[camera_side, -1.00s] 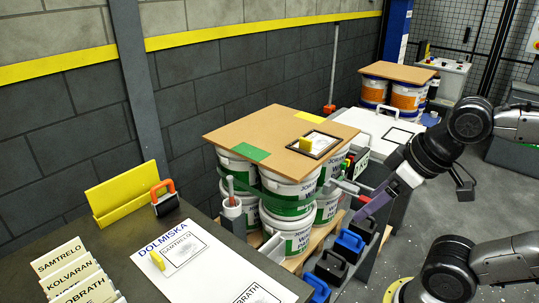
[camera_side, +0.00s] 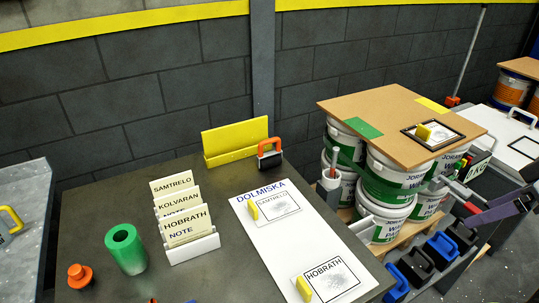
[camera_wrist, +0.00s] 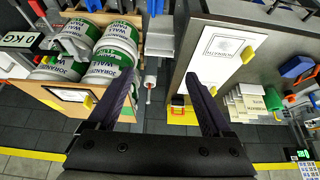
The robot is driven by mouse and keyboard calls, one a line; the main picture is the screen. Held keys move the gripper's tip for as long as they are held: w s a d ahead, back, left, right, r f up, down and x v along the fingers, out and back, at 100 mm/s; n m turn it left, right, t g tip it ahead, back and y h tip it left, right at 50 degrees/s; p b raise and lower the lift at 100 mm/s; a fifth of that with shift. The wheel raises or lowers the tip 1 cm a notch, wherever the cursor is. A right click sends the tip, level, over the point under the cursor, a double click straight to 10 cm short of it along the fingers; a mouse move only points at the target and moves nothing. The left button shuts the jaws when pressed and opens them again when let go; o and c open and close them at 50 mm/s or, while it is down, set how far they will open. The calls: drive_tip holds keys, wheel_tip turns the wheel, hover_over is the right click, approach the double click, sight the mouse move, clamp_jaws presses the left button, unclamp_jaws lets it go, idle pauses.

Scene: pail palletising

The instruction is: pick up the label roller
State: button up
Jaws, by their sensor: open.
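A grey-and-red handle (camera_side: 334,162) stands upright in a white cup (camera_side: 328,190) at the corner of the pail stack; I take it for the label roller, but its head is hidden. In the wrist view, a small white piece with a thin red rod (camera_wrist: 149,88) shows between my fingers, and looks like the same thing. My gripper (camera_wrist: 161,78) is open, its two dark fingers wide apart with nothing held. In the side view its purplish finger (camera_side: 495,212) is at the right edge, right of the pails and apart from the cup.
Green-banded pails (camera_side: 395,182) carry a brown board (camera_side: 390,118) with a framed label. The dark table (camera_side: 95,220) holds a white DOLMISKA sheet (camera_side: 290,225), name cards (camera_side: 185,225), a green roll (camera_side: 125,250) and an orange-handled stamp (camera_side: 269,155). Black and blue-handled blocks (camera_side: 415,265) line the stand.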

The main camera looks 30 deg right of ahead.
drive_tip(key=c, duration=0.4)
drive_tip(key=shift+c, duration=0.2)
